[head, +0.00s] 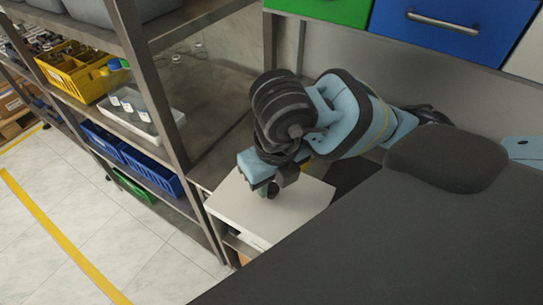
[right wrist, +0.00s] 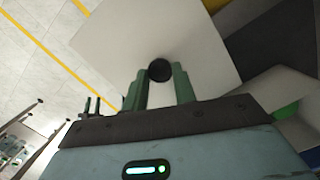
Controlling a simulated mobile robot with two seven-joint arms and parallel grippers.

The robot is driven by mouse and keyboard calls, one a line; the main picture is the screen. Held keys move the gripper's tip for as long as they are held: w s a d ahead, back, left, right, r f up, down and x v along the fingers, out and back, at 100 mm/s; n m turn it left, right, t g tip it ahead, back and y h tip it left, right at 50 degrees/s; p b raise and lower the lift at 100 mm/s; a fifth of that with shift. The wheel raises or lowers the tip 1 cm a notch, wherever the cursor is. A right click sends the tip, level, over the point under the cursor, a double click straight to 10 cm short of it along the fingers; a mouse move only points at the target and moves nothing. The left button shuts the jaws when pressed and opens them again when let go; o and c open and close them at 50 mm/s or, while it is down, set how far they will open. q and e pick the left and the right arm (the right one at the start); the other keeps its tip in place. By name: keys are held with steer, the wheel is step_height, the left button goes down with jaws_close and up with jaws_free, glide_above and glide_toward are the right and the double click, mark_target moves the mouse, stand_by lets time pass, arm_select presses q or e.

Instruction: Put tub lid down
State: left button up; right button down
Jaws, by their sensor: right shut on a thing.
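The tub lid (head: 305,205) is a flat, pale square plate in the head view, below my right gripper (head: 267,188). In the right wrist view the lid (right wrist: 190,35) spreads out beyond the green fingers, with a round black knob (right wrist: 159,70) on it. My right gripper (right wrist: 159,78) is shut on this knob, one finger on each side. The lid lies roughly level near the shelf end. I cannot tell whether it touches what is beneath it. My left gripper is not in view.
A metal shelf rack (head: 160,85) stands at the left, with a yellow crate (head: 72,88), a pale tray with bottles (head: 165,122) and blue bins (head: 150,172). Its upright is close to the lid. A dark surface (head: 400,250) fills the lower right. Green and blue drawers (head: 455,35) are behind.

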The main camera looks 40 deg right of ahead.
steer(key=shift+w+d+f, duration=0.1)
steer(key=shift+w+d, duration=0.15)
steer(key=shift+w, duration=0.1)
steer(key=w+d+f, duration=0.1)
steer(key=w+d, duration=0.7)
steer(key=w, duration=0.3)
steer(key=shift+w+d, duration=0.2)
steer(key=shift+w, duration=0.1)
steer(key=shift+w+f, duration=0.1)
steer(key=f, duration=0.3)
steer(key=shift+w+d+f, duration=0.25)
steer(key=shift+f, duration=0.05)
steer(key=shift+f, duration=0.4)
steer(key=c, duration=1.1)
jaws_free()
